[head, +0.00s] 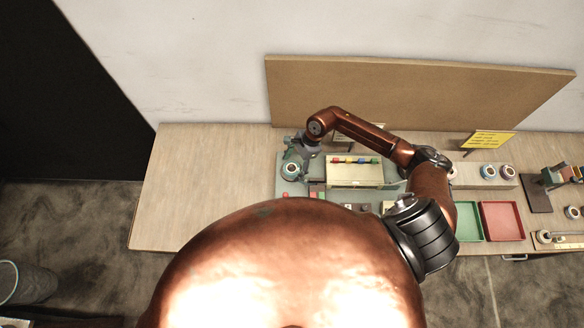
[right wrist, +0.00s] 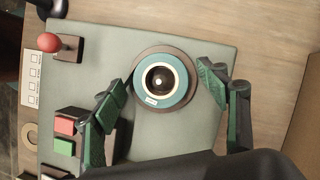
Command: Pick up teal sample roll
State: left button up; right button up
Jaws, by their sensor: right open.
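The teal sample roll (right wrist: 160,80) lies on a round dark base on a grey-green panel (right wrist: 185,40). It has a teal ring, a pale inner ring, a dark centre and a small white label. In the head view the roll (head: 291,169) shows small at the left end of the panel. My right gripper (right wrist: 165,90) is open, its green-padded fingers apart on either side of the roll's near part. I cannot tell whether the pads touch it. In the head view the right gripper (head: 303,150) is just above the roll. My left gripper is not in view.
A red-knobbed lever (right wrist: 50,43) and red and green buttons (right wrist: 64,125) stand left of the roll. A cream box (head: 355,172), green tray (head: 469,222) and red tray (head: 502,220) lie to the right. The table's left part (head: 205,185) is clear.

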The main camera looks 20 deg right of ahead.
jog(key=shift+c, duration=0.4)
jog(key=c, duration=1.1)
